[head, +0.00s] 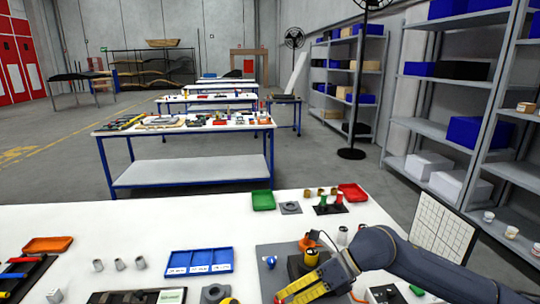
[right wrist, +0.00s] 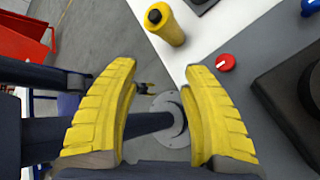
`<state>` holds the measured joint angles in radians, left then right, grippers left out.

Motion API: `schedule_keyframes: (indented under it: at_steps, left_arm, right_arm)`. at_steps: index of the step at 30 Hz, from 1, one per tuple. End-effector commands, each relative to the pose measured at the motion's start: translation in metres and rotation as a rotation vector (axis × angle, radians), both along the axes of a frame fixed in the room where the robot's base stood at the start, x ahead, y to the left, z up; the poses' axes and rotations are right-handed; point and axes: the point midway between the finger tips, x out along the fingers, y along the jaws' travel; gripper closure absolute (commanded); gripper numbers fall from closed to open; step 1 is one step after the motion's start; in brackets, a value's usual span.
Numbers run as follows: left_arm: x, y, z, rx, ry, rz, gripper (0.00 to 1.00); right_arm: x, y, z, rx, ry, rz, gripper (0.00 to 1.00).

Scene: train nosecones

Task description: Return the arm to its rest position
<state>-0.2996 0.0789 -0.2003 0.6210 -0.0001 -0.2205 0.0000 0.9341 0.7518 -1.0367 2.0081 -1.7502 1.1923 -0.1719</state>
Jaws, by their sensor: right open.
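My right arm (head: 390,262) comes in from the right over the white table (head: 150,215). Its yellow gripper (head: 298,288) hangs over the grey mat near the table's front edge. In the right wrist view the two yellow fingers (right wrist: 160,75) stand wide apart, with nothing between them. A yellow cylinder with a black top (right wrist: 166,26) stands beyond the fingertips, apart from them. My left gripper is not in view.
A grey mat (head: 264,256) holds a dark block and an orange part (head: 307,242). A blue compartment tray (head: 199,252), green tray (head: 263,200), red tray (head: 352,192) and orange tray (head: 47,244) stand around. A red knob (right wrist: 225,62) is near the right finger. A white gridded board (head: 442,228) stands at right.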

Motion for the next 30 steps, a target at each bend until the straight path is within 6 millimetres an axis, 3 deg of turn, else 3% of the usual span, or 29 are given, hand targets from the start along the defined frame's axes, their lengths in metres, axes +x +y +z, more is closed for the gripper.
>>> schedule_keyframes:
  at_steps: [1, 3, 6, 9, 13, 18, 22, 26, 30]
  left_arm:
    - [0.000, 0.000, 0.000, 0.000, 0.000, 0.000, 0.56]
    - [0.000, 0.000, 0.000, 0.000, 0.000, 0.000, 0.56]
    - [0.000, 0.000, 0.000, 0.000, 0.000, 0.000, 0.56]
    - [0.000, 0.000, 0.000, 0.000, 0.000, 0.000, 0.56]
    - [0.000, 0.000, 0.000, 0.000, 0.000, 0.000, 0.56]
    - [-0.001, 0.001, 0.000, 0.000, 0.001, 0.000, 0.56]
    - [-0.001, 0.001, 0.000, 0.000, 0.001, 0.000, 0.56]
    - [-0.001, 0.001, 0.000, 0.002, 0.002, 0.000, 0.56]
    - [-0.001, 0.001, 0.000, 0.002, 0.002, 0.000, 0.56]
  right_arm:
    - [-0.011, 0.022, 0.006, 0.106, 0.015, 0.001, 0.54]
    - [-0.021, 0.045, 0.022, 0.254, 0.030, -0.017, 0.54]
    - [-0.030, 0.069, 0.049, 0.462, 0.062, -0.068, 0.54]
    - [-0.032, 0.080, 0.075, 0.660, 0.103, -0.149, 0.54]
    - [-0.024, 0.076, 0.105, 0.901, 0.172, -0.299, 0.54]
    - [-0.002, 0.044, 0.123, 1.168, 0.275, -0.561, 0.54]
    - [0.016, 0.003, 0.113, 1.326, 0.363, -0.808, 0.54]
    - [0.029, -0.046, 0.082, 1.435, 0.453, -1.089, 0.54]
    - [0.026, -0.101, 0.029, 1.490, 0.551, -1.419, 0.54]
